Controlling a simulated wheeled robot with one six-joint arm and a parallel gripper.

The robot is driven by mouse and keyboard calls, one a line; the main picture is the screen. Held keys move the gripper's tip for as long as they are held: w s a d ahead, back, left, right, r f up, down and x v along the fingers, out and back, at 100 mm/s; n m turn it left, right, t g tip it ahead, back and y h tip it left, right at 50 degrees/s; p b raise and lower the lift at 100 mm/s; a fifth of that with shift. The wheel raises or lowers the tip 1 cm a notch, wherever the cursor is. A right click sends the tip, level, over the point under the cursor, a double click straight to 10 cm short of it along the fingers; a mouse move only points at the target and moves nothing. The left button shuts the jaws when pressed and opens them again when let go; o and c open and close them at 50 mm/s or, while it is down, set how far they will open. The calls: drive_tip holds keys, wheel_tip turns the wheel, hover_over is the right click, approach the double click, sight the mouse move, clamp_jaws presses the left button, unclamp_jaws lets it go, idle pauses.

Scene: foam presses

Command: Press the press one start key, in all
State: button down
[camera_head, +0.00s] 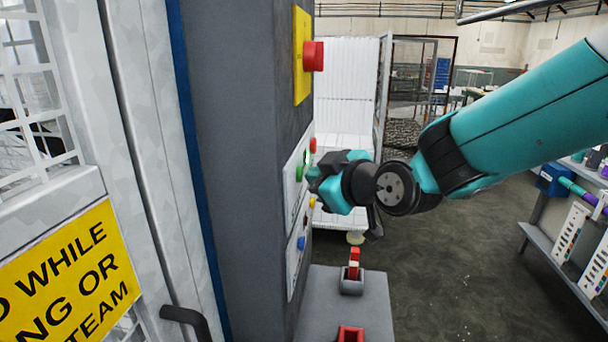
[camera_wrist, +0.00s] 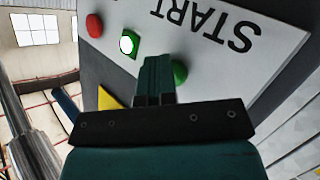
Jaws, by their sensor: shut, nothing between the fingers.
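The control panel (camera_head: 293,190) is a pale plate on the side of a dark grey column. In the wrist view, the word START (camera_wrist: 205,22) shows upside down on it. A round green key (camera_wrist: 180,72) lies right beside my fingertips, partly hidden by them. A lit green-white button (camera_wrist: 128,43) in a dark square and a red button (camera_wrist: 94,25) sit further left. My gripper (camera_head: 314,180) is shut and empty, pointing at the panel; its fingertips also show in the wrist view (camera_wrist: 158,62). I cannot tell whether they touch the panel or the green key.
A red mushroom button (camera_head: 313,56) on a yellow plate (camera_head: 301,30) sits above the panel. A grey ledge (camera_head: 367,310) with red-topped parts stands below my gripper. Floor between is free.

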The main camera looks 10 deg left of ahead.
drive_tip(key=shift+d, duration=0.1)
drive_tip(key=shift+d+b, duration=0.6)
drive_tip(key=shift+d, duration=0.15)
drive_tip(key=d+b, duration=0.3)
drive_tip(key=d, duration=0.2)
drive_tip(key=shift+s, duration=0.1)
idle(0.6)
